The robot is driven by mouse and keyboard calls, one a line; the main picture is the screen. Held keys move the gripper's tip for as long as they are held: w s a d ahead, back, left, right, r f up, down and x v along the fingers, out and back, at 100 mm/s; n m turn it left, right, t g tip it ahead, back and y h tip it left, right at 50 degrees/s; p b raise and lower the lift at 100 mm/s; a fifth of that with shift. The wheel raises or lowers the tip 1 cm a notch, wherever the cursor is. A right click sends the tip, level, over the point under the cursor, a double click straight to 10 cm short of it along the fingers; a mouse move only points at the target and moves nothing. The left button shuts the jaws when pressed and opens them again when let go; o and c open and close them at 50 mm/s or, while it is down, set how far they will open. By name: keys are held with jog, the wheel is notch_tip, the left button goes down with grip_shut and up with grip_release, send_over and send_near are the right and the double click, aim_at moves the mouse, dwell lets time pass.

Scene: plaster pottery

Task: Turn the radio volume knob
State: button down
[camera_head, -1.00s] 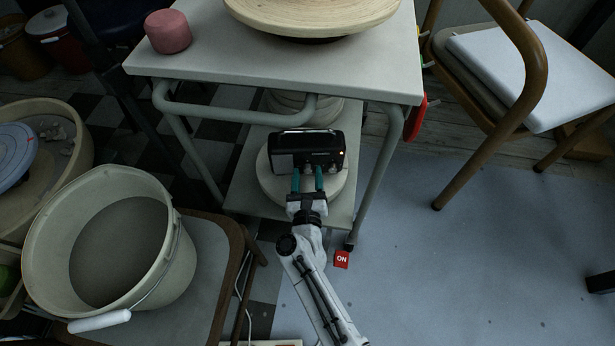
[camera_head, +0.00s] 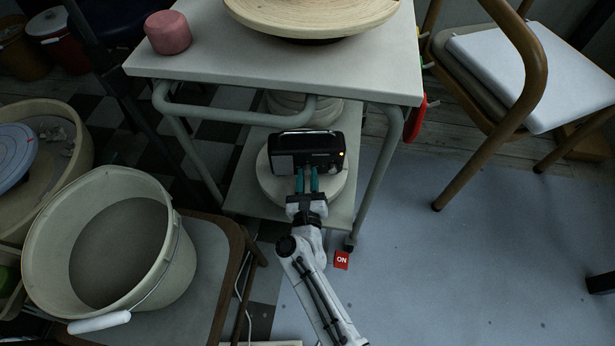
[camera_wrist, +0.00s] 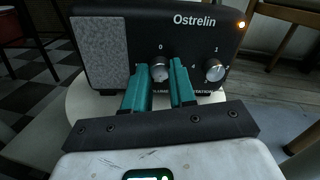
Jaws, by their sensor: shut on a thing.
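The black radio (camera_head: 316,143) stands on a round pale disc (camera_head: 335,189) on the table's lower shelf, and its front fills the upper wrist view (camera_wrist: 200,30). Its left knob, the volume knob (camera_wrist: 160,70), sits between the tips of my gripper's teal fingers. The right knob (camera_wrist: 214,70), over partly hidden lettering reading "TATION", is apart from the fingers. My gripper (camera_head: 307,180) reaches the radio's front from below and is shut on the volume knob. An orange light (camera_wrist: 241,24) glows at the radio's upper right.
The tabletop (camera_head: 300,70) overhangs the shelf, with a pink block (camera_head: 168,32) and a round wooden plate (camera_head: 312,14) on it. Table legs (camera_head: 378,170) flank the shelf. A large bucket (camera_head: 180,270) sits at left, a chair (camera_head: 505,60) at right.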

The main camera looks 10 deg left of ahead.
jog(key=n, duration=0.4)
jog(key=shift+n, duration=0.3)
jog(key=n, duration=0.4)
jog(key=shift+n, duration=0.3)
jog(key=n+p, duration=0.1)
jog(key=n, duration=0.3)
jog(key=shift+n+t+y, duration=0.3)
jog(key=shift+n+y, duration=0.1)
jog(key=n, duration=0.4)
jog(key=shift+n+p, duration=0.35)
jog(key=shift+n, duration=0.05)
jog(key=n+p, duration=0.1)
jog(key=n, duration=0.3)
jog(key=shift+f+n+y, duration=0.1)
jog(key=shift+n+y, duration=0.2)
jog(key=shift+n, duration=0.1)
jog(key=n+p, duration=0.1)
jog(key=n, duration=0.3)
jog(key=shift+n, duration=0.3)
jog(key=n+p, duration=0.1)
jog(key=n, duration=0.3)
jog(key=shift+d+n, duration=0.1)
jog(key=shift+n, duration=0.2)
jog(key=shift+n+g+p, duration=0.3)
jog(key=shift+n+g, duration=0.1)
jog(key=shift+n, duration=1.3)
